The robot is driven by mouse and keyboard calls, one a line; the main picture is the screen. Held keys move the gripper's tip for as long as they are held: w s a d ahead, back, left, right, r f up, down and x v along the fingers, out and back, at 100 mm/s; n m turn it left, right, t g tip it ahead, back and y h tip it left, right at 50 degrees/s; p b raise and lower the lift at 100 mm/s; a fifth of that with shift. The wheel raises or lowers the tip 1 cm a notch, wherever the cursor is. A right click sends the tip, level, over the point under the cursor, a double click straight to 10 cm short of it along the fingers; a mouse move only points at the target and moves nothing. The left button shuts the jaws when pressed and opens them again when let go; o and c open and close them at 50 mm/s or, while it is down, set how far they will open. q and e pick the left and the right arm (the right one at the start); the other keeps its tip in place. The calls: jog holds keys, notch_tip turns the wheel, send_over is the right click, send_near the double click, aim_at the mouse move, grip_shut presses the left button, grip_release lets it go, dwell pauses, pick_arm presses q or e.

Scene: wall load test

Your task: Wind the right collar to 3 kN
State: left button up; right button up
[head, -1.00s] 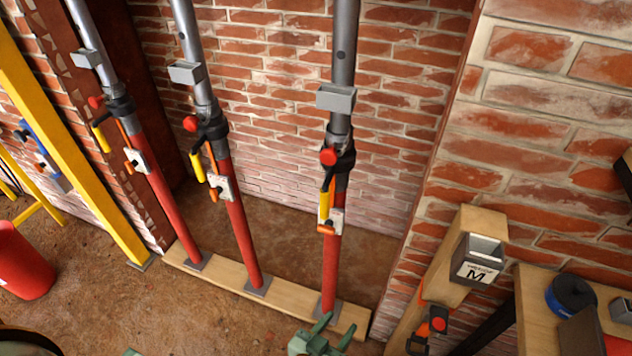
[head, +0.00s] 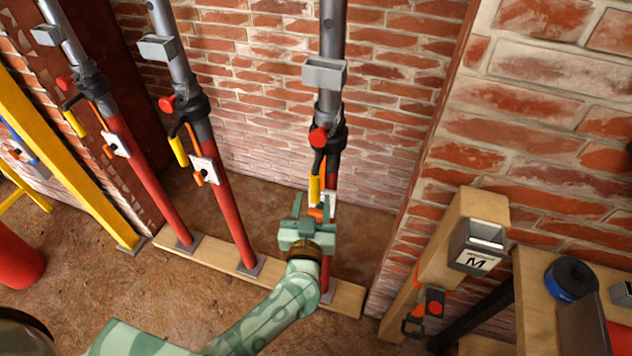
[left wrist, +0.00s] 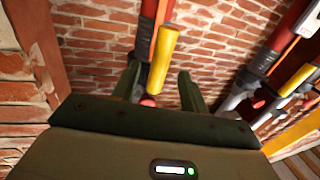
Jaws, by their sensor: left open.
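Three red and grey props stand on a timber sole plate (head: 207,265) in front of the brick wall. The right prop (head: 331,80) has a black collar (head: 328,135) with a red knob (head: 318,137) and a hanging handle with a yellow grip (head: 315,188). My left gripper (head: 309,205) is open just below and in front of that grip and hides part of the white gauge plate behind it. In the left wrist view the yellow grip (left wrist: 163,58) shows between the open fingers, beyond their tips; I cannot tell whether they touch it. My right gripper is not in view.
The middle prop (head: 222,190) and left prop (head: 150,185) carry similar handles. A yellow brace (head: 65,150) leans at the left. A timber post (head: 470,215) with a grey box marked M (head: 480,245) stands at the right, beside a bench with a blue and black reel (head: 570,278).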

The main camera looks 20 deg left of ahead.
aim_at(316, 181)
pick_arm(q)
jog(key=w, duration=0.3)
jog(key=w+a+b, duration=0.1)
jog(key=w, duration=0.2)
jog(key=shift+w+a, duration=0.15)
jog(key=shift+w, duration=0.25)
